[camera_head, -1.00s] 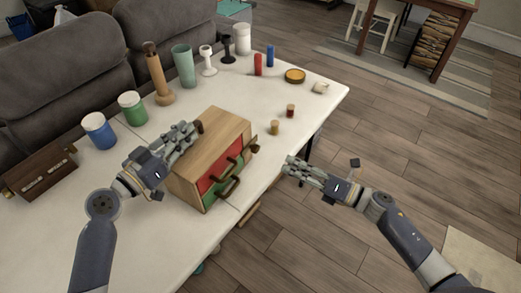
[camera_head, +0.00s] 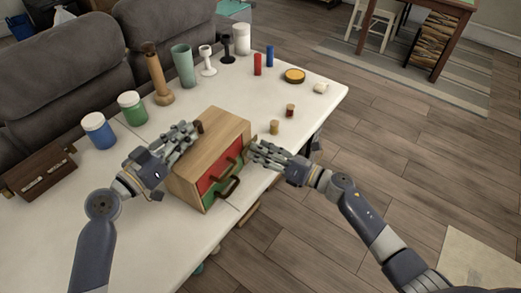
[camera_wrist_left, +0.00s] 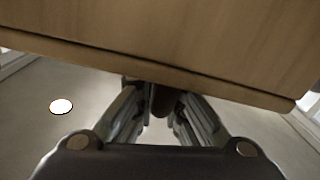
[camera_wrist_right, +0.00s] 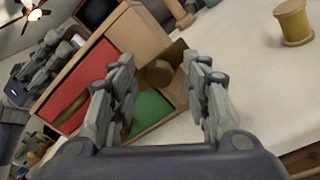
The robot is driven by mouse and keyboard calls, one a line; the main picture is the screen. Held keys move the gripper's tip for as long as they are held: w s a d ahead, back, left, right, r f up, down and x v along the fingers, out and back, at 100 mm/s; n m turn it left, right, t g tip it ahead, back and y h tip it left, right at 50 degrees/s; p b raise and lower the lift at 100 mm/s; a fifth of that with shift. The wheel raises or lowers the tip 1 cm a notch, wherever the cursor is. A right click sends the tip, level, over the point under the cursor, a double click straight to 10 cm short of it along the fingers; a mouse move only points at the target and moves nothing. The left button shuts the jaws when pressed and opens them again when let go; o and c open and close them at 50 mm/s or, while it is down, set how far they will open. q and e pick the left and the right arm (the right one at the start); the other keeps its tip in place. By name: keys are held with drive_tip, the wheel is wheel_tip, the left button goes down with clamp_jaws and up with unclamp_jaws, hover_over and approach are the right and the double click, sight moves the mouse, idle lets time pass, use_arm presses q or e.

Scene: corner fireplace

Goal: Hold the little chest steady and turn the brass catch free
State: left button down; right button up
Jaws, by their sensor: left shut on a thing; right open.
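My right gripper (camera_head: 252,150) is open at the chest's front right. In the right wrist view, the round brass catch (camera_wrist_right: 158,73) shows between its open fingers, just beyond the tips. Whether they touch it I cannot tell.
Two small spools (camera_head: 274,127) (camera_head: 290,110) stand right of the chest near the table edge. Jars (camera_head: 99,131) (camera_head: 132,107), a pepper mill (camera_head: 157,75) and a green cup (camera_head: 184,66) line the back. A dark wooden box (camera_head: 38,175) lies at left.

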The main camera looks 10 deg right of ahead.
use_arm(q)
drive_tip(key=shift+f, duration=0.25)
use_arm(e)
drive_tip(key=shift+w+a, duration=0.25)
drive_tip(key=shift+a, duration=0.1)
drive_tip(key=shift+c, duration=0.6)
clamp_jaws()
